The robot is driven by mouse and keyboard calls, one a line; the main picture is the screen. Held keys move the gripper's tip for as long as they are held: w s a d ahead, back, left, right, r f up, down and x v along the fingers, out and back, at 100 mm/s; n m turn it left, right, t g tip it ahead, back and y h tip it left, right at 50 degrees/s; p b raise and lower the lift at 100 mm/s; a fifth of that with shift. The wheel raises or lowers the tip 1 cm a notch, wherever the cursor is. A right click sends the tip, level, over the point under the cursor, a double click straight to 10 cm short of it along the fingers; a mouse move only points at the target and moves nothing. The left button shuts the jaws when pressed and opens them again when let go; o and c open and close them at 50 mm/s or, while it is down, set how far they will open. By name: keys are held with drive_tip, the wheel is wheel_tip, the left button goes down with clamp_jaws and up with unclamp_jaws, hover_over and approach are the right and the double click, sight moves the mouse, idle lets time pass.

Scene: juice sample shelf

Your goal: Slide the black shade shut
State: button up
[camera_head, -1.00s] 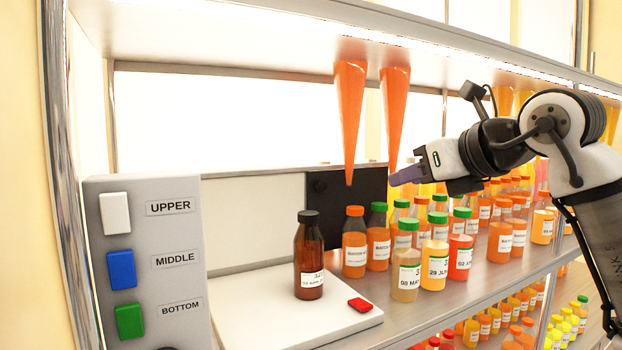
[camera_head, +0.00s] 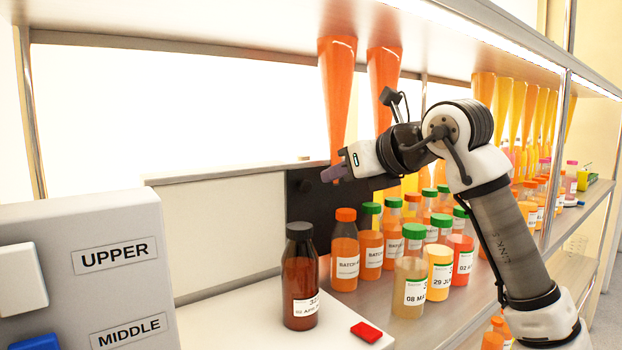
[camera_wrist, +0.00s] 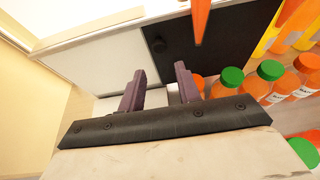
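The black shade (camera_head: 308,207) is a dark flat panel with a round knob (camera_head: 305,186) near its upper left, standing behind the bottles below the back window. It also shows in the wrist view (camera_wrist: 226,40), with the knob at its left side. To its left is a pale panel (camera_head: 222,232) under a grey rail. My gripper (camera_head: 332,173) is in front of the shade's upper part, a little right of the knob. In the wrist view its two purple fingers (camera_wrist: 158,88) are apart with nothing between them, and the knob is beyond them, not touched.
Several juice bottles (camera_head: 410,285) crowd below my arm. Orange cones (camera_head: 336,90) hang from above near the gripper. A grey button box (camera_head: 90,270) stands at left.

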sight(307, 186)
drive_tip(key=p+x, duration=0.3)
drive_tip(key=x, duration=0.6)
drive_tip(key=shift+w+a+f, duration=0.15)
drive_tip(key=shift+w+a, duration=0.05)
drive_tip(key=shift+w, duration=0.05)
drive_tip(key=shift+c, duration=0.4)
clamp_jaws()
